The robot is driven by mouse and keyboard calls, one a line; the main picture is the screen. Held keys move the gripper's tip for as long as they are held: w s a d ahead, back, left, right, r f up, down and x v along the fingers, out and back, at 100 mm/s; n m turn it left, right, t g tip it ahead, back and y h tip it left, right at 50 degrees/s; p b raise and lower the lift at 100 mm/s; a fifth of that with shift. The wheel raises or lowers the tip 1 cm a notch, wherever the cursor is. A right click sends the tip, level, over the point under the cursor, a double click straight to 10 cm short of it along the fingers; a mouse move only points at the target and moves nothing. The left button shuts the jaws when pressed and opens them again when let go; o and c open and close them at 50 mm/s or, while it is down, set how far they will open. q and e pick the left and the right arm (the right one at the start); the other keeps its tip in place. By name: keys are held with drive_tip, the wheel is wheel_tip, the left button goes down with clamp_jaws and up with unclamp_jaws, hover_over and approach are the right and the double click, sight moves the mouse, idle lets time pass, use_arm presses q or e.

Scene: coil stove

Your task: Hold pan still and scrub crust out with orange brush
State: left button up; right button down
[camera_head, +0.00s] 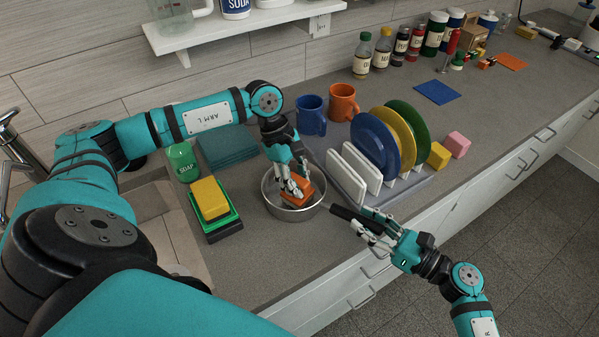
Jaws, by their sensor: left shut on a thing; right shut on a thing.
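A round metal pan (286,212) sits on the grey counter, with its dark handle (345,213) pointing right. My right gripper (365,224) is shut on the handle, near the counter's front edge. My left gripper (290,183) points down into the pan and is shut on the orange brush (299,193). The brush is inside the pan, low toward its right side. The gripper fingers and the brush hide much of the pan's inside, and I cannot make out any crust there.
A dish rack (417,186) with plates and white boards stands right of the pan, close to my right gripper. Sponges (210,199) and a green soap bottle (184,162) are at the left, beside the sink (160,222). Blue (311,116) and orange (342,102) mugs stand behind.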

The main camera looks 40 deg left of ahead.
use_arm(q)
drive_tip(key=shift+s+a+f, duration=0.1)
drive_tip(key=shift+a+f, duration=0.05)
drive_tip(key=shift+a, duration=0.6)
drive_tip(key=shift+s+a+f, duration=0.1)
drive_tip(key=shift+a, duration=0.6)
clamp_jaws()
drive_tip(key=shift+d+r, duration=0.15)
drive_tip(key=shift+d, duration=0.8)
drive_tip(key=shift+d+r, duration=0.1)
drive_tip(key=shift+d, duration=0.85)
drive_tip(key=shift+w+a, duration=0.15)
drive_tip(key=shift+a, duration=1.65)
drive_tip(key=shift+f, duration=0.15)
drive_tip(key=shift+d, duration=1.8)
drive_tip(key=shift+a+r, duration=0.2)
drive_tip(key=shift+a, duration=1.65)
drive_tip(key=shift+r, duration=4.5)
